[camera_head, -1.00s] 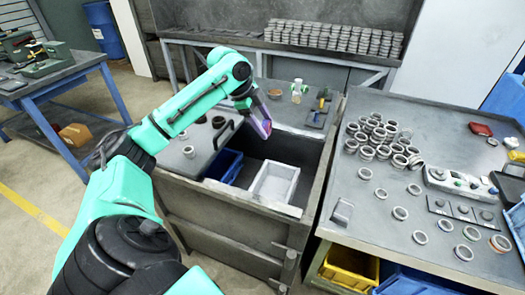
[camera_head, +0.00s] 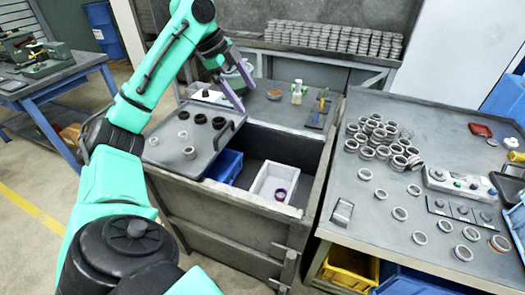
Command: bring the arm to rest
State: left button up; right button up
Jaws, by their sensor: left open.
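My left arm is teal and black and comes in from the left. Its left gripper (camera_head: 238,88) is above the back part of the workbench, up and to the left of the white box. The gripper is open and I see nothing between its fingers. A small ring with a purplish tint (camera_head: 280,194) lies in the white box (camera_head: 263,177). My right gripper does not show.
A grey tray (camera_head: 170,155) with several dark and light rings sits left of a blue bin (camera_head: 224,165). The right table (camera_head: 350,262) carries many rings and a control box (camera_head: 458,182). A small bottle (camera_head: 297,90) stands at the back. Stacked rings (camera_head: 335,38) line the rear shelf.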

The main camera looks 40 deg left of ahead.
pick_arm(q)
jog(key=shift+v, duration=0.8)
